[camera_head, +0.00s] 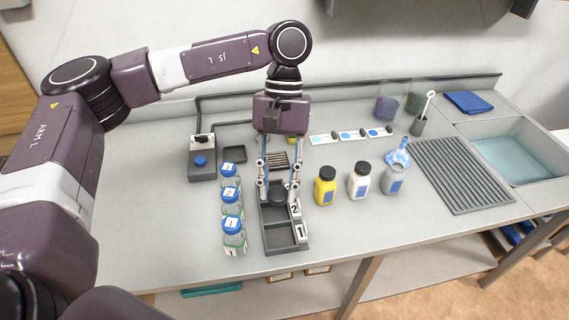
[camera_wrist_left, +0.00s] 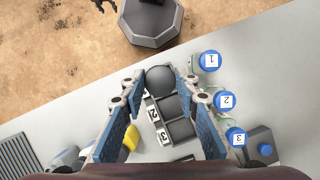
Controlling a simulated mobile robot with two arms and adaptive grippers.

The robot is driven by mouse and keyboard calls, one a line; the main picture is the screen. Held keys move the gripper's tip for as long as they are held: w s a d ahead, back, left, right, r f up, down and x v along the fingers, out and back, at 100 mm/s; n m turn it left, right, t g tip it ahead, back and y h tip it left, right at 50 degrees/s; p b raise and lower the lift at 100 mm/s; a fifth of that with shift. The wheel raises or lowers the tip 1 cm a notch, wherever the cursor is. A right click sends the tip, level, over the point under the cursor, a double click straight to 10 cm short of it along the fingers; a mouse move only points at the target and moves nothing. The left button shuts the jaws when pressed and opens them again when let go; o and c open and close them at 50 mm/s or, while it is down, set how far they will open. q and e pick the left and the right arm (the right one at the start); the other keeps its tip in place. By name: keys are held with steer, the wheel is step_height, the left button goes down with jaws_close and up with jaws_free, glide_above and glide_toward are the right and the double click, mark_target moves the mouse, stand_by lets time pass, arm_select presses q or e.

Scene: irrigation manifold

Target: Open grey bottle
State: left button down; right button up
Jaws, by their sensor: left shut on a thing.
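The grey bottle (camera_head: 393,181) stands upright at the right of a row on the bench and has a blue label. No dark cap shows on its top, unlike its two neighbours. My left gripper (camera_head: 277,190) points down over the dark compartment tray (camera_head: 285,248), away from the bottle. It is shut on a dark round cap-like piece (camera_head: 277,197), which also shows between the fingers in the left wrist view (camera_wrist_left: 160,78). I cannot tell whether this piece touches the tray. My right gripper is not in view.
A yellow bottle (camera_head: 325,187) and a white bottle (camera_head: 359,181) with black caps stand left of the grey one. Several blue-capped jars (camera_head: 233,236) line the tray's left. A blue funnel (camera_head: 398,152) stands behind the grey bottle. A ribbed drain mat (camera_head: 462,175) lies right.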

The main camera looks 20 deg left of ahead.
arm_select(q)
steer(key=w+d+n+t+h+b, duration=0.1)
steer(key=w+d+n+h, duration=0.1)
steer(key=w+n, duration=0.3)
step_height(320, 180, up, 2)
steer(key=n+t+y+b, duration=0.3)
steer(key=n+t+b, duration=0.35)
steer(key=n, duration=2.05)
glide_above(312, 176)
steer(key=s+p, duration=0.1)
steer(key=t, duration=0.1)
step_height(312, 176, down, 20)
steer(key=p, duration=0.3)
steer(key=shift+s+r, duration=0.1)
steer(key=shift+r, duration=0.1)
steer(key=c, duration=1.9)
jaws_free()
steer(key=shift+f, duration=0.15)
steer(key=shift+c, duration=0.2)
steer(key=shift+o, duration=0.9)
